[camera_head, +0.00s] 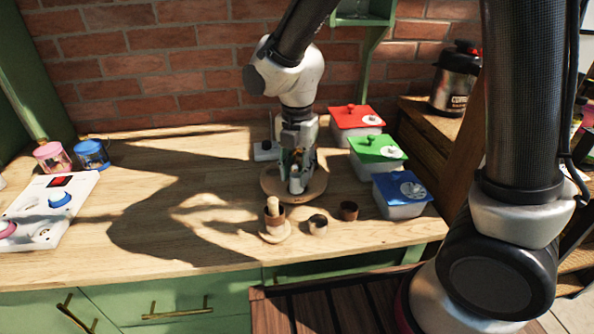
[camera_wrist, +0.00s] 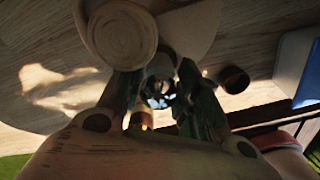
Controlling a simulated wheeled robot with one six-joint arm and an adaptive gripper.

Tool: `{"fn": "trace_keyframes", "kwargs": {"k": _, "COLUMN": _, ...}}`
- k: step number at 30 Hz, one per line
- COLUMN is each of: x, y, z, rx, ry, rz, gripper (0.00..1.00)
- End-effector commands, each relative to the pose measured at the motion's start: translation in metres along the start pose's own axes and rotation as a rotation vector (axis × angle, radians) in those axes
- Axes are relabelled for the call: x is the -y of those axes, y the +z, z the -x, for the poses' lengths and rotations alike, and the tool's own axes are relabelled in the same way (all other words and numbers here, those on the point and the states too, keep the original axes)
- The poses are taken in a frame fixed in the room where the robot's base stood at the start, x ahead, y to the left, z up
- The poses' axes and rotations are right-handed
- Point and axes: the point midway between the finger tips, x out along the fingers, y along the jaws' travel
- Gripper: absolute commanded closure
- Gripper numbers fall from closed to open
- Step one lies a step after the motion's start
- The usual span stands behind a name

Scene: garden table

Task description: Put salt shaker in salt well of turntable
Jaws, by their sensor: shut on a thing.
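The turntable (camera_head: 317,188) is a round wooden disc on the table, below my arm. Its pale edge also shows at the top of the wrist view (camera_wrist: 192,30). My gripper (camera_head: 298,172) is over the turntable, fingers pointing down. It is shut on a small pale thing (camera_head: 295,184), which appears to be the salt shaker. In the wrist view, a round wooden top (camera_wrist: 120,38) shows at the fingertips (camera_wrist: 158,75). My fingers hide much of the turntable, and I cannot make out the salt well or whether the shaker touches the disc.
Red (camera_head: 356,118), green (camera_head: 377,150) and blue (camera_head: 402,190) lidded tubs line the right. The table's left middle is clear, under shadow.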

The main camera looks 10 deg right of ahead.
Motion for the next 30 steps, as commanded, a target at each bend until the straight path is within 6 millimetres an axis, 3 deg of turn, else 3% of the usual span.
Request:
{"fn": "trace_keyframes", "kwargs": {"k": 12, "x": 0.000, "y": 0.000, "z": -0.008, "rx": 0.000, "ry": 0.001, "rz": 0.000, "gripper": 0.93}}
{"fn": "trace_keyframes", "kwargs": {"k": 13, "x": 0.000, "y": 0.000, "z": -0.009, "rx": 0.000, "ry": 0.001, "rz": 0.000, "gripper": 0.65}}
{"fn": "trace_keyframes", "kwargs": {"k": 16, "x": 0.000, "y": 0.000, "z": -0.008, "rx": 0.000, "ry": 0.002, "rz": 0.000, "gripper": 0.47}}
{"fn": "trace_keyframes", "kwargs": {"k": 26, "x": -0.001, "y": 0.000, "z": -0.007, "rx": 0.001, "ry": 0.002, "rz": 0.000, "gripper": 0.47}}
{"fn": "trace_keyframes", "kwargs": {"k": 30, "x": -0.001, "y": 0.000, "z": 0.007, "rx": 0.001, "ry": 0.005, "rz": 0.000, "gripper": 0.47}}
